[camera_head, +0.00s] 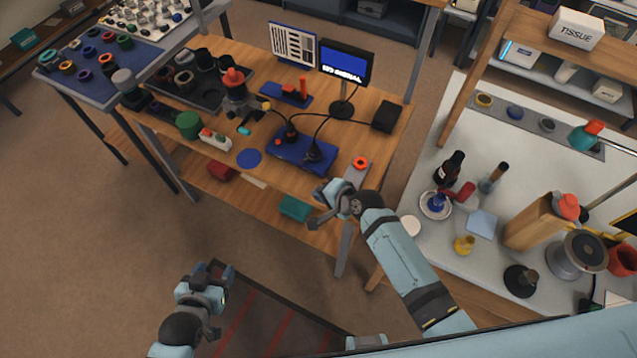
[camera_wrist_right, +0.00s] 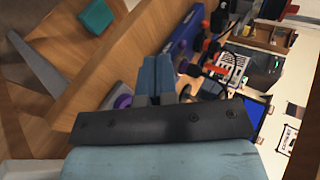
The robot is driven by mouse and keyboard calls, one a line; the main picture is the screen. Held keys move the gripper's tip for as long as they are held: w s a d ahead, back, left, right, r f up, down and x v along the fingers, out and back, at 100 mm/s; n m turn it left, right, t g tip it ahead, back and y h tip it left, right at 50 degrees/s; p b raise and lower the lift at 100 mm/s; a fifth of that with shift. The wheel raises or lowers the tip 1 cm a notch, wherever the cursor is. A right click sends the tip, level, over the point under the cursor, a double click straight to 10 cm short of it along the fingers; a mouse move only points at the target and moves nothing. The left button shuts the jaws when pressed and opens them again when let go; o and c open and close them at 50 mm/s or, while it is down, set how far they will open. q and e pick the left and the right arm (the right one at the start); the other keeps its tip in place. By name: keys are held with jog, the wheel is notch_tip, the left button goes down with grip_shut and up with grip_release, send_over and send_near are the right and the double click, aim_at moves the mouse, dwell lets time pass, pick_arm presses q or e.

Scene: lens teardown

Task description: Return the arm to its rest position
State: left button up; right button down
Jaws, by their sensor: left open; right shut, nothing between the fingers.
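My right arm (camera_head: 400,255) reaches up from the bottom right in the head view. Its gripper (camera_head: 320,212) hangs at the front right corner of the wooden workbench (camera_head: 225,155), apart from the things on it. In the right wrist view the two blue fingers (camera_wrist_right: 157,75) are together with nothing between them. My left gripper (camera_head: 221,268) is low on the left, open and empty, above the floor by a dark striped mat (camera_head: 285,318). Part of the left gripper's fingers is hard to make out.
The bench holds a blue pad (camera_head: 302,155) with black tools, a small monitor (camera_head: 345,65) and a green cylinder (camera_head: 188,124). A teal box (camera_head: 294,208) sits lower at the front. A white table (camera_head: 405,190) with bottles stands right. Floor at left is clear.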

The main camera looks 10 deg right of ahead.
jog(key=shift+s+r, duration=0.15)
dwell(0.3)
